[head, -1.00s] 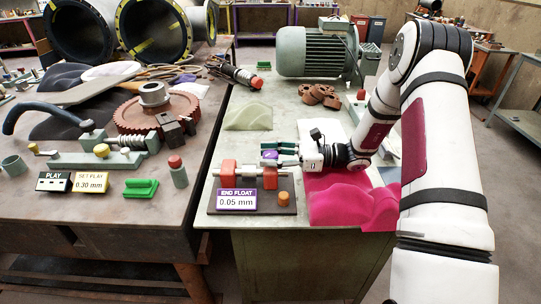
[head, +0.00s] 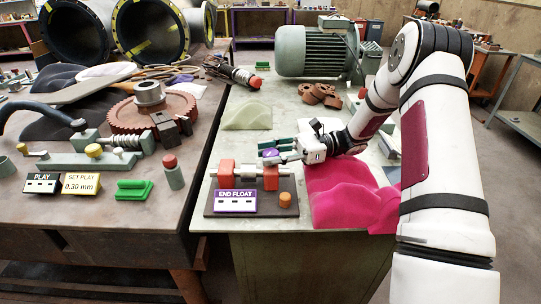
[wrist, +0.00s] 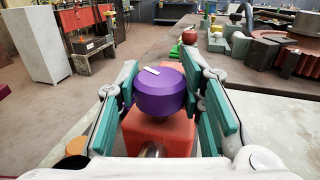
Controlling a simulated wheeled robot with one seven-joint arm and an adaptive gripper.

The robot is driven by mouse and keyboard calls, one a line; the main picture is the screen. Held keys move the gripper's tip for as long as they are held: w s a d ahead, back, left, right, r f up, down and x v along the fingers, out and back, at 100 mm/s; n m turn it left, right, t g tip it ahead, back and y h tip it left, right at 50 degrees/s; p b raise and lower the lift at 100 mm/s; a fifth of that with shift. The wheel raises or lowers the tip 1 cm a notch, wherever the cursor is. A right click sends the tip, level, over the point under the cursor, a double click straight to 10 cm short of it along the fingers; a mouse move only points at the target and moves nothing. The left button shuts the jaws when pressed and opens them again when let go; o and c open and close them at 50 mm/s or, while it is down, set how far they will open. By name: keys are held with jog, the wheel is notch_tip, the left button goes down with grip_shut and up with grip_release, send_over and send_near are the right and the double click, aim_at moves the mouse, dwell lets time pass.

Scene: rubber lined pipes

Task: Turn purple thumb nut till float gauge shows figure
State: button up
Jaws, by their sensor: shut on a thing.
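The purple thumb nut (wrist: 160,92) sits on top of a red block (wrist: 158,135) in the wrist view, with a white mark on its top. In the head view the nut (head: 270,153) shows only partly beside my fingers. My gripper (head: 274,148) has its green-padded fingers on both sides of the nut and is shut on it. The float gauge (head: 235,201) is the white and purple END FLOAT display on the front of the dark base; it shows only dashes, with no readable number.
An orange knob (head: 285,199) stands on the base. A magenta cloth-like heap (head: 345,195) lies just right of it. On the left bench are a PLAY display (head: 41,184) with dashes and a SET PLAY 0.30 mm plate (head: 80,184). A green motor (head: 316,52) stands behind.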

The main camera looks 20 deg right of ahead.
jog(key=o, duration=1.2)
jog(key=shift+d, duration=0.1)
jog(key=d, duration=1.2)
jog(key=shift+s, duration=0.3)
jog(key=shift+a, duration=0.1)
